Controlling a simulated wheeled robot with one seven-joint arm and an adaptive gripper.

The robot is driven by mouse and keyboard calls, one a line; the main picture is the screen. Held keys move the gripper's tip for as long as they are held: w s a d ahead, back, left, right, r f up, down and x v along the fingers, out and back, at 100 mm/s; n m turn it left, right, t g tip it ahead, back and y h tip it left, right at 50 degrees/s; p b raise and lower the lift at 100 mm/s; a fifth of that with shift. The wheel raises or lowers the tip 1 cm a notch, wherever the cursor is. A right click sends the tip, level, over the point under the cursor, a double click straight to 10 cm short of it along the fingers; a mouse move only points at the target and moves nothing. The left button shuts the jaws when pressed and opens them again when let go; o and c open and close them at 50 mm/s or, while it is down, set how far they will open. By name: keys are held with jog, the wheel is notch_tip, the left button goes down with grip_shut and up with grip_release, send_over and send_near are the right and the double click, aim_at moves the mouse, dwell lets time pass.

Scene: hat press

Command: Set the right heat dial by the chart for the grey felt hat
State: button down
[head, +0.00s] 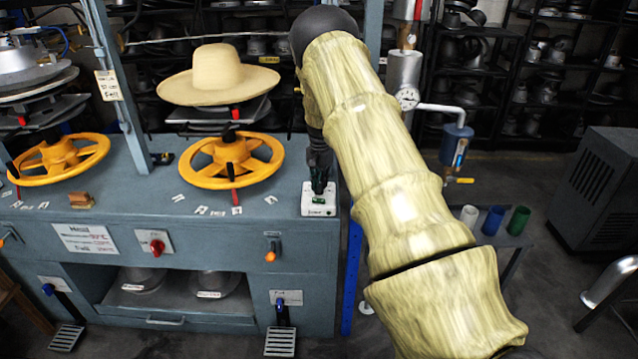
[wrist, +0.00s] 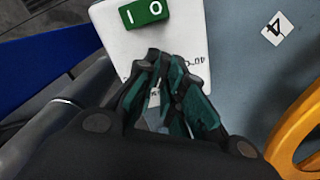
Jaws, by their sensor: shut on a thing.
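My gripper (head: 319,180) points down at a white plate (head: 318,209) on the bench's right end. The plate bears a green rocker switch marked I and O, seen in the wrist view (wrist: 147,12). My fingers (wrist: 158,62) are shut just beside the switch; what they grip is hidden between them. A tan wide-brimmed hat (head: 218,75) stands on the right press. I cannot make out a grey felt hat for certain.
Yellow handwheels (head: 233,160) and (head: 60,160) stand on the bench, the right one close to my gripper. Number tags surround them. A blue post (head: 351,270) stands beside the bench's right edge. Coloured cups (head: 519,220) stand on a low table at right.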

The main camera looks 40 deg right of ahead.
jog(key=shift+w+d+r+m, duration=0.1)
jog(key=shift+r+m, duration=0.05)
jog(key=shift+m, duration=0.35)
jog(key=c, duration=1.5)
grip_release()
notch_tip(320, 180, up, 12)
jog(key=shift+f, duration=0.15)
